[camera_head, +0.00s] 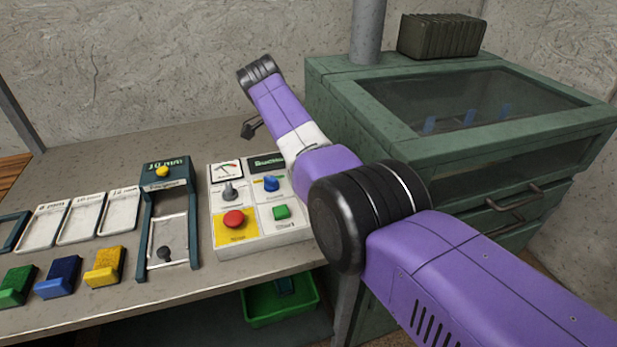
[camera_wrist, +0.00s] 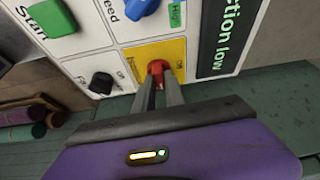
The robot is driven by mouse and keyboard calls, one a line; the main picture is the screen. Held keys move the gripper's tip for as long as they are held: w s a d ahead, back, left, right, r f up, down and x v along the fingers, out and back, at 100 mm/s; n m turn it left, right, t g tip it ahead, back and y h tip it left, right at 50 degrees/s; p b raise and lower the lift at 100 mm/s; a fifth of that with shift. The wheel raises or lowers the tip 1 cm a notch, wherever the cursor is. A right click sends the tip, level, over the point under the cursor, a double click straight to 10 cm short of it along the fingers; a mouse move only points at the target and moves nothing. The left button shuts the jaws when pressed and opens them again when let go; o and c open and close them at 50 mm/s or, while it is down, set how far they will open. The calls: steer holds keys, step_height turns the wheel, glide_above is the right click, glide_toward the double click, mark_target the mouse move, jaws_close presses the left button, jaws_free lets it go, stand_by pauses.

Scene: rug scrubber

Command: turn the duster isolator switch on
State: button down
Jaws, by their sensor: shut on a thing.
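In the wrist view a red switch (camera_wrist: 156,66) sits on a yellow label of a white control panel (camera_wrist: 88,38). I take it for the duster isolator switch; the label writing is too small to read. My gripper (camera_wrist: 158,82) is shut on the red switch, one finger on each side. The fingers hide part of the switch, so its on or off setting cannot be read. In the head view my arm hides the grasp.
Near the switch are a black knob (camera_wrist: 101,83), a blue knob (camera_wrist: 140,8), a green button (camera_wrist: 50,17) and a "low" sign (camera_wrist: 228,38). The head view shows a bench control box (camera_head: 250,243), coloured blocks (camera_head: 58,277) and a green cabinet (camera_head: 350,95).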

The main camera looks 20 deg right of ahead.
steer(key=shift+m+b, duration=0.4)
steer(key=shift+b, duration=0.25)
steer(key=c, duration=1.4)
jaws_free()
steer(key=p+v, duration=0.3)
steer(key=v, duration=0.4)
steer(key=shift+r, duration=0.35)
steer(key=shift+a, duration=0.2)
